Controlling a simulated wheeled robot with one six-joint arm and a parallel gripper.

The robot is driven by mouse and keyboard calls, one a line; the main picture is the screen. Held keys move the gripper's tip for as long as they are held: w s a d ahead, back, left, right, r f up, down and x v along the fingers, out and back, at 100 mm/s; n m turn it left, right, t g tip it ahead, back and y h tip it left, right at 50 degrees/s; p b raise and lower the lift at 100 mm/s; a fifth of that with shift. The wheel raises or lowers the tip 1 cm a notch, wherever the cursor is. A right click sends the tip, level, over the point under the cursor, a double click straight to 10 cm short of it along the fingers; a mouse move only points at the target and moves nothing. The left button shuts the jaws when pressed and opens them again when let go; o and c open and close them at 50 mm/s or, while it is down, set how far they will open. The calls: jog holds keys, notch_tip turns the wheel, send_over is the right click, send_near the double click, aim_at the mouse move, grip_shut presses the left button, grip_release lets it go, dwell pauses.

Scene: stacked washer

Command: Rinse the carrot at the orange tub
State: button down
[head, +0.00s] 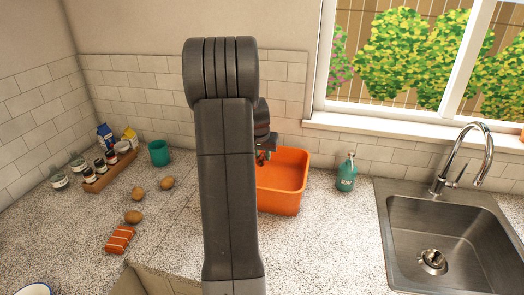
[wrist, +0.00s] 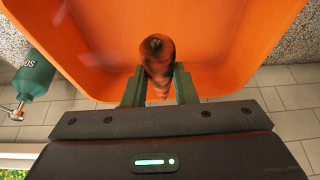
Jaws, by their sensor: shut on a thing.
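The orange tub (head: 283,182) stands on the counter against the tiled wall, partly hidden behind my arm in the head view. In the wrist view the tub (wrist: 230,70) fills most of the picture. My gripper (wrist: 158,88) is shut on the carrot (wrist: 157,62), an orange-brown tapering thing with a dark end, between its green fingers. The carrot shows against the inside of the tub; whether it touches the tub I cannot tell. In the head view my gripper (head: 263,156) is small at the tub's back left, and the carrot is not clearly visible there.
A green soap bottle (head: 346,172) stands right of the tub, beside the steel sink (head: 440,235) with its faucet (head: 465,155). Left of my arm are a teal cup (head: 158,153), several brown potatoes or eggs (head: 134,216), a salmon piece (head: 119,239) and a rack of jars (head: 108,170).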

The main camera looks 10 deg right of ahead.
aim_at(262, 155)
jog(key=shift+f+b, duration=2.8)
jog(key=shift+f, duration=2.65)
jog(key=shift+r+p, duration=3.2)
jog(key=shift+r, duration=2.7)
jog(key=shift+r, duration=0.1)
jog(key=shift+r, duration=1.9)
jog(key=shift+f, duration=0.1)
